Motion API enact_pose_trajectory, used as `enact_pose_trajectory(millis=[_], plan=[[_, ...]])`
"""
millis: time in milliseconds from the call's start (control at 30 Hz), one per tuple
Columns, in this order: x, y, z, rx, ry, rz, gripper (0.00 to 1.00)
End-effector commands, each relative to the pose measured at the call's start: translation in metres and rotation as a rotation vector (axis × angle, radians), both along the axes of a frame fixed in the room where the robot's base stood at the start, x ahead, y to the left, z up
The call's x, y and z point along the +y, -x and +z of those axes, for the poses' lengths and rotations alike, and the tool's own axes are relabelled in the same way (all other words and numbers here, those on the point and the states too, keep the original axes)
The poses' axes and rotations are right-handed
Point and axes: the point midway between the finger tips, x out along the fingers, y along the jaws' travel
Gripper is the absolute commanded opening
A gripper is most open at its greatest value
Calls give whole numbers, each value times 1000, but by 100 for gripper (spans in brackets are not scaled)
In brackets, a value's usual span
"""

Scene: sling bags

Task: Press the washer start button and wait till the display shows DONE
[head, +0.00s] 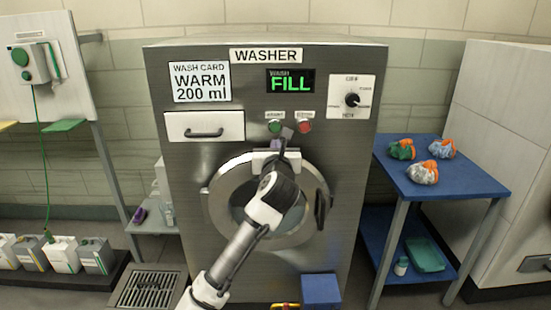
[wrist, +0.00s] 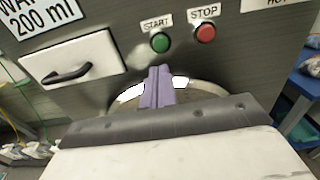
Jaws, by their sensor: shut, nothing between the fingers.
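The washer (head: 170,130) stands in the middle of the head view, its round door (head: 225,205) partly hidden behind my arm. Its display (head: 290,81) reads FILL in green. The green start button (head: 274,127) is on the front panel, with the red stop button (head: 305,126) to its right. In the wrist view the start button (wrist: 160,42) and stop button (wrist: 206,33) show under their labels. My gripper (head: 287,134) is shut and empty, its purple fingers (wrist: 158,75) just below the start button and apart from it in the wrist view.
A wash card (head: 202,82) reads WARM 200 ml. A drawer (head: 205,126) and a dial (head: 352,99) are on the washer front. A blue table (head: 450,180) with several bundled bags stands at right. Several containers (head: 62,250) stand at lower left. A blue box (head: 321,289) sits at the washer's foot.

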Motion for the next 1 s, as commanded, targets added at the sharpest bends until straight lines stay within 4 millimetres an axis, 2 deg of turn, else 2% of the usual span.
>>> enact_pose_trajectory(millis=[100,300,933,1000], plan=[[1,18,-1,-1,0,0,0],[0,31,0,0,0,0,0],[0,32,0,0,1,0,0],[2,33,5,-13,27,-2,0]])
